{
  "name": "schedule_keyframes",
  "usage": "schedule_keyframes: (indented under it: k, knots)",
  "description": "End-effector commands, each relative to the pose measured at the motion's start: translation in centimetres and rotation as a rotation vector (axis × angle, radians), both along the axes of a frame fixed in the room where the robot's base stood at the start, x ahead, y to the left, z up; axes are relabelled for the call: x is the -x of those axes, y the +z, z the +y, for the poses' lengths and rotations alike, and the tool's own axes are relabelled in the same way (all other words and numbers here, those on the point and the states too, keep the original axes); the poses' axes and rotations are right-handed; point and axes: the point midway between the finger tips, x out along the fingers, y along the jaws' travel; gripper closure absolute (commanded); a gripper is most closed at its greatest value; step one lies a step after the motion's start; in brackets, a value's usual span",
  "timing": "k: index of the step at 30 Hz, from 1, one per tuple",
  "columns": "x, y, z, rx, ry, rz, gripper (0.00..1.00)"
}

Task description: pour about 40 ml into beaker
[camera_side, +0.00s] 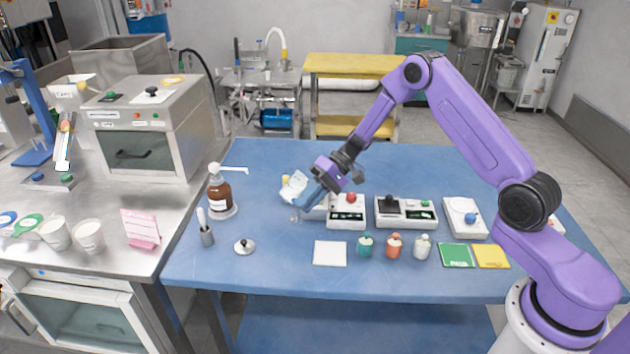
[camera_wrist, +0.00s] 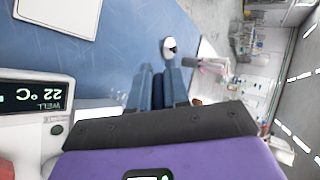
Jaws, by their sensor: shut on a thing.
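In the side view, my gripper (camera_side: 309,198) is low over the blue table, its blue fingers pointing down to the left. A pale, partly clear vessel (camera_side: 293,186) is at the fingers, seemingly tilted; I take it as the held thing, though the grip itself is not clear. A small clear shape (camera_side: 294,217) shows just below the fingertips, too small to identify. I cannot tell which of these is the beaker, nor see any liquid level. In the wrist view, the fingers (camera_wrist: 159,88) are close together, and what they hold is hidden.
A brown pump bottle (camera_side: 219,190) stands left of my gripper. A white device (camera_side: 347,211) with a red knob stands close on the right; its display (camera_wrist: 36,96) reads 22 °C. A knobbed lid (camera_side: 244,246) and a white pad (camera_side: 330,253) lie in front.

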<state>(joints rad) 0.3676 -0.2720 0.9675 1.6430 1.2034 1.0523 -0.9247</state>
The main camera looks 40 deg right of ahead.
Motion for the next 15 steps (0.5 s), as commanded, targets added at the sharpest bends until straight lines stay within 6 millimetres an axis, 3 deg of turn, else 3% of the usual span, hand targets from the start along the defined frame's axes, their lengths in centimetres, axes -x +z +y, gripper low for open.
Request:
schedule_keyframes:
  k: [8,15]
  knots:
    - [0.09,-0.63,0.02,0.135,0.001,0.018,1.0]
    - [0.13,0.05,0.03,0.297,-0.009,0.044,1.0]
